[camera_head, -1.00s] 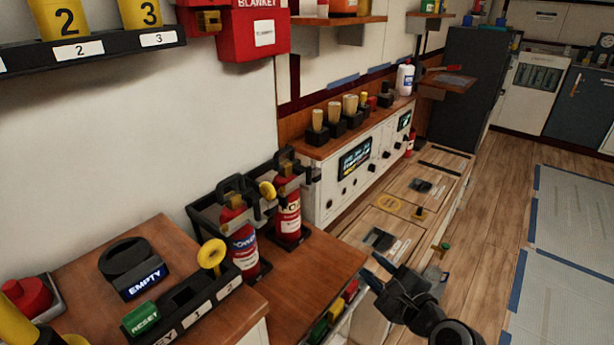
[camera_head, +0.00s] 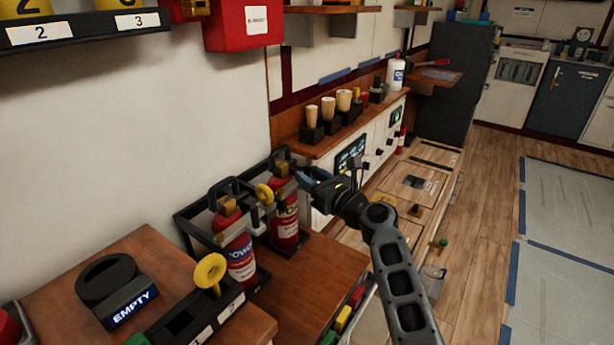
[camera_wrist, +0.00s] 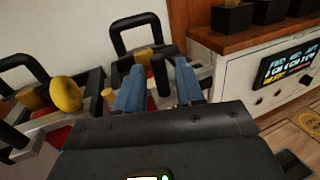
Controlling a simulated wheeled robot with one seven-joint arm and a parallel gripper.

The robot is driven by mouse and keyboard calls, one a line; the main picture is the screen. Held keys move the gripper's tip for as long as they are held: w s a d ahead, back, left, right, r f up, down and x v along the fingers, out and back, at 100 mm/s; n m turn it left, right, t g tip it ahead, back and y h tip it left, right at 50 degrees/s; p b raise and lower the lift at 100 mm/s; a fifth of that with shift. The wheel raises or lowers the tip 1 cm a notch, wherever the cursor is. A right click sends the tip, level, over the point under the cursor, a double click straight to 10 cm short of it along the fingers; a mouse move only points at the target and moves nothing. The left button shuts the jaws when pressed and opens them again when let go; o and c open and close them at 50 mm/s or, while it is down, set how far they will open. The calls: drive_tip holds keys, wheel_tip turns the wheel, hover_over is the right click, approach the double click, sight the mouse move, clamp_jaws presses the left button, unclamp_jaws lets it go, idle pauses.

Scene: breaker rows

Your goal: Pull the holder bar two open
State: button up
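Two red fire extinguishers stand side by side in black-framed holders, the left one (camera_head: 238,248) nearer and the right one (camera_head: 284,215) beyond it. The right holder has a light bar across its front ending in a dark upright handle (camera_wrist: 160,76). My gripper (camera_head: 312,178) is at the right end of that bar. In the wrist view my gripper's blue fingers (camera_wrist: 159,88) are apart, with the dark handle between them. I cannot tell whether either finger touches it. The left holder's bar (camera_wrist: 45,122) also shows, with a round yellow knob (camera_wrist: 66,94). No number shows on either holder.
A wooden-topped cabinet (camera_head: 310,275) carries the holders. A white panel with a display (camera_head: 350,154) stands close behind my gripper. Wooden floor (camera_head: 480,220) is free at right.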

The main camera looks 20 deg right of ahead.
drive_tip(key=shift+x, duration=0.95)
clamp_jaws()
